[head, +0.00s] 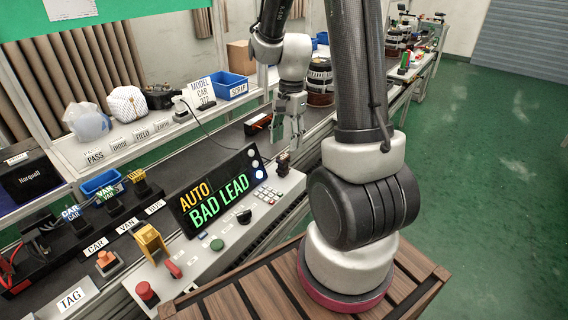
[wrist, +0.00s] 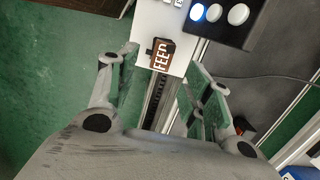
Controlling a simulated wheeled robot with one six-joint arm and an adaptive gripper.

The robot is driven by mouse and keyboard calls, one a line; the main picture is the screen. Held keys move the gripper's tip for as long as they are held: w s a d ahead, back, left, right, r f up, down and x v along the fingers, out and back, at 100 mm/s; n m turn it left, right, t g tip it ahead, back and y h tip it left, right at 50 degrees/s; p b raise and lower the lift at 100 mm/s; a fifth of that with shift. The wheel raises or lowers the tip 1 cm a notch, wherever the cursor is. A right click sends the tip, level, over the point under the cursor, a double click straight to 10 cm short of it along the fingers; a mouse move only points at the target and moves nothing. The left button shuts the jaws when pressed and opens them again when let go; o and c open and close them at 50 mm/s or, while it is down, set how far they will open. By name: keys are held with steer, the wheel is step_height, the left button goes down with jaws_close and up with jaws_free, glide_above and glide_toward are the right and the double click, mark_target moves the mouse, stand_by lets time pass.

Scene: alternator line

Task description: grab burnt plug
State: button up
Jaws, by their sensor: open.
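My gripper (head: 287,138) is open and points down over the right end of the control panel. In the wrist view its fingers (wrist: 164,62) are spread wide with nothing held. A small dark brown block marked FEED (wrist: 162,54) shows between the fingertips in that view, on the panel's end; it also shows just below the gripper in the head view (head: 283,163). I cannot tell whether any finger touches it. No item is clearly recognisable as a burnt plug. A black-and-orange item (head: 258,123) lies behind the gripper, on the dark belt.
The display reading AUTO and BAD LEAD (head: 218,191) stands left of the gripper. A thin cable (head: 212,132) crosses the belt behind it. A blue SCRAP bin (head: 231,86) stands at the back. CAR, VAN and BUS plug holders (head: 112,206) are at left. Green floor is open at right.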

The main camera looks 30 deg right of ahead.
mark_target(283, 156)
steer(key=f, duration=0.3)
steer(key=a+f, duration=0.1)
steer(key=f, duration=0.3)
steer(key=shift+s+a, duration=0.15)
steer(key=shift+a, duration=0.05)
jaws_close()
